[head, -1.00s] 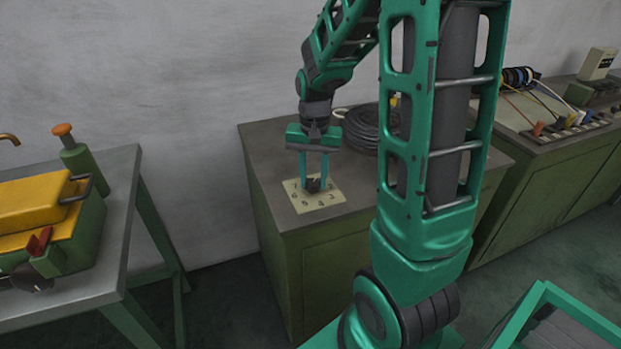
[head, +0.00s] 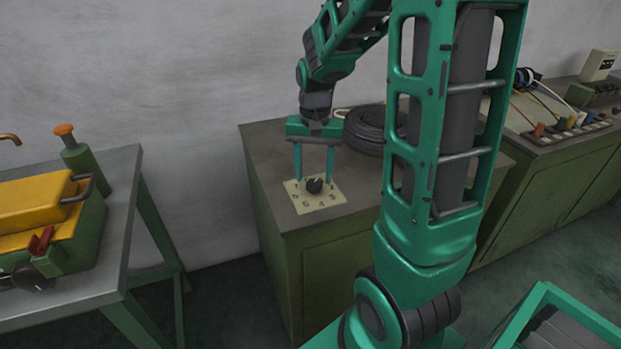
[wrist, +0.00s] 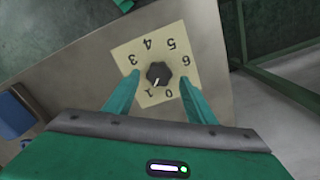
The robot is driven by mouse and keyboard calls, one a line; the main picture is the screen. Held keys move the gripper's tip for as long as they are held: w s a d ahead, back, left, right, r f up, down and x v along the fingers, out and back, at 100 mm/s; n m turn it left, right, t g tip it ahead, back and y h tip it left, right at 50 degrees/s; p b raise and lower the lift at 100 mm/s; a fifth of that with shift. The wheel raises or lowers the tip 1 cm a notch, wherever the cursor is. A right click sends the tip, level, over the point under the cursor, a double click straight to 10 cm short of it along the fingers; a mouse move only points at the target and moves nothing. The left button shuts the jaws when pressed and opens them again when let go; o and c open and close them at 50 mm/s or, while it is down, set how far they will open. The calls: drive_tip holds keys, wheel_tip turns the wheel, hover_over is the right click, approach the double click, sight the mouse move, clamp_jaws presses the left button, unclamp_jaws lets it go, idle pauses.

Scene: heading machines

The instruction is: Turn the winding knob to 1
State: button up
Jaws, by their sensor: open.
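The winding knob (head: 314,186) is dark and sits upright on a pale number plate (head: 325,202) on top of the green cabinet. In the wrist view the knob (wrist: 159,74) is in the middle of the plate (wrist: 128,56), which carries the digits 0 to 6. A white pointer mark on the knob points toward the 1, at the side nearest my gripper's palm. My gripper (head: 314,180) is open over the knob, with one finger on each side and a gap to it. The wrist view also shows both fingers (wrist: 160,74) apart from the knob.
A coil of black cable (head: 368,131) lies on the cabinet (head: 270,150) behind my gripper. A yellow and green machine (head: 50,225) stands on the left bench. A panel with coloured plugs (head: 565,128) is at the right.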

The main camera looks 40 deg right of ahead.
sight(313, 182)
wheel_tip(313, 182, up, 8)
drive_tip(key=shift+r, duration=0.25)
idle(0.5)
